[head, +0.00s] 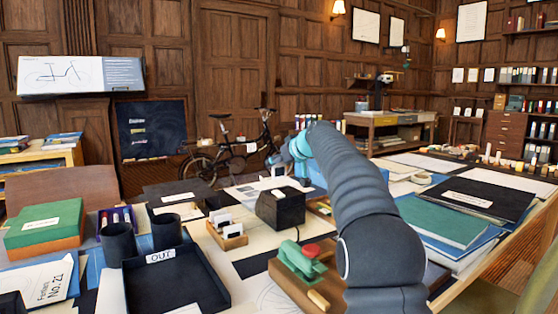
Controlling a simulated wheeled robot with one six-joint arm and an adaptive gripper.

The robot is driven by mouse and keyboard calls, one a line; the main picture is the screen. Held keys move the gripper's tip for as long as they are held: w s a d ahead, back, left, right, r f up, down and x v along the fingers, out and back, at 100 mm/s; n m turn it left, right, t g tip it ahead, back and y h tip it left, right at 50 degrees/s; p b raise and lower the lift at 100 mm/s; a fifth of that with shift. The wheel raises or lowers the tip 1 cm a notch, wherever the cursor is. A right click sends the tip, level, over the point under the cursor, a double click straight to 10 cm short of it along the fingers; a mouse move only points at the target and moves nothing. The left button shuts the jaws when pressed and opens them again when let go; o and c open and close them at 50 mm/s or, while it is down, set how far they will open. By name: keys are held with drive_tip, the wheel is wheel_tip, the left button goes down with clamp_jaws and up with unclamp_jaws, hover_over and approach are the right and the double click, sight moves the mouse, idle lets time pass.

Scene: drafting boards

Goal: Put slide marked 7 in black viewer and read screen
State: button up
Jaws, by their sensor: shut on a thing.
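A black box-shaped viewer (281,208) with a small white label on top stands mid-table. No lit screen shows on the sides I see. A small wooden holder (233,241) with white-framed slides (222,220) stands to its left; their marks are too small to read. My gripper (281,161) is at the end of my arm, beyond and above the viewer, its fingers small and partly hidden by the arm. It is shut on a small white piece (278,171) that looks like a slide. I cannot read any number on it.
A black tray marked OUT (205,282) and two black cups (118,244) are at front left. A green device with a red knob (301,262) stands in front of the viewer. Green and black folders (440,219) lie at right. Pale paper (250,248) covers the middle.

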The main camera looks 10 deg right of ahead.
drive_tip(key=shift+f, duration=0.8)
drive_tip(key=shift+f+b, duration=1.9)
drive_tip(key=shift+f, duration=0.2)
drive_tip(key=o, duration=0.8)
drive_tip(key=v, duration=1.2)
